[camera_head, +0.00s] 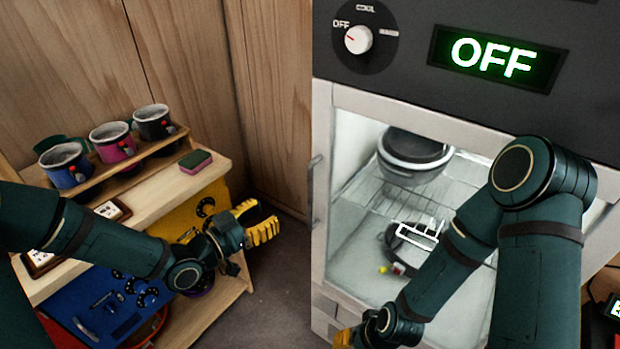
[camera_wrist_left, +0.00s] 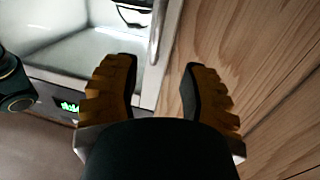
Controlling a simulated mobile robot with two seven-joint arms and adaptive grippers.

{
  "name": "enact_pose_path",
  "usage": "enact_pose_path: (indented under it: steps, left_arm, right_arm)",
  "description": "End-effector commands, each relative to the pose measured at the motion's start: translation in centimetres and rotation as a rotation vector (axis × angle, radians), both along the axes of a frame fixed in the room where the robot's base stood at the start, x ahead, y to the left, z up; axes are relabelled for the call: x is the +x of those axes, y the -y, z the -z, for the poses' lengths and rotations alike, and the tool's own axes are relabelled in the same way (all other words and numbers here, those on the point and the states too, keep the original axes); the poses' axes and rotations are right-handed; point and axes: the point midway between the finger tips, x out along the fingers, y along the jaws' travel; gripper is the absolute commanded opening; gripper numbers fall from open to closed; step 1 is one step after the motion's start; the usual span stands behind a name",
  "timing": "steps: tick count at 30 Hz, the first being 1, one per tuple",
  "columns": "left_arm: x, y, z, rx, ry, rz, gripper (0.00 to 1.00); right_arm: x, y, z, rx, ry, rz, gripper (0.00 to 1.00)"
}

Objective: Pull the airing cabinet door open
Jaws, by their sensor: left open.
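The airing cabinet (camera_head: 450,110) stands on the right, with a pale-framed, see-through door (camera_head: 322,130) that looks shut. A thin upright handle (camera_head: 312,190) is on the door's left side; it seems to show in the left wrist view as a narrow bar (camera_wrist_left: 156,32). My left gripper (camera_head: 258,222) is open and empty, left of the handle and apart from it. In the left wrist view its yellow-padded fingers (camera_wrist_left: 158,85) are spread, with the cabinet edge beyond them. My right gripper (camera_head: 345,338) is mostly cut off at the bottom, low before the cabinet.
Inside the cabinet, a dark round item (camera_head: 413,155) sits on a wire shelf, with another dark item below. A knob (camera_head: 358,39) and a green OFF display (camera_head: 494,57) are above. A wooden rack (camera_head: 200,170) with cups stands left. Floor between is clear.

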Motion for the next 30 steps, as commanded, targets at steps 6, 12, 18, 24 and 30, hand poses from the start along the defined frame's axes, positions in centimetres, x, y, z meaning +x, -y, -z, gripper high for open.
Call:
enact_pose_path:
  steps: [6, 12, 18, 24, 30]
  left_arm:
    - [0.7, 0.9, -1.1, -0.003, 0.048, 0.021, 0.43]
    - [3.0, 3.5, -0.9, -0.004, 0.044, 0.022, 0.43]
    - [5.7, 6.4, -0.9, -0.003, 0.044, 0.021, 0.43]
    - [7.9, 8.7, -0.9, -0.003, 0.042, 0.019, 0.43]
    - [9.0, 9.9, -1.0, -0.002, 0.042, 0.018, 0.43]
  right_arm:
    - [-0.1, 0.0, 0.0, 0.000, -0.002, -0.001, 0.47]
    - [-0.2, 0.0, 0.3, 0.000, -0.003, -0.002, 0.47]
    - [-0.2, 0.0, 0.5, 0.001, -0.005, -0.004, 0.47]
    - [-0.2, 0.0, 0.6, 0.001, -0.005, -0.004, 0.47]
    - [-0.2, 0.0, 0.7, 0.001, -0.005, -0.004, 0.47]
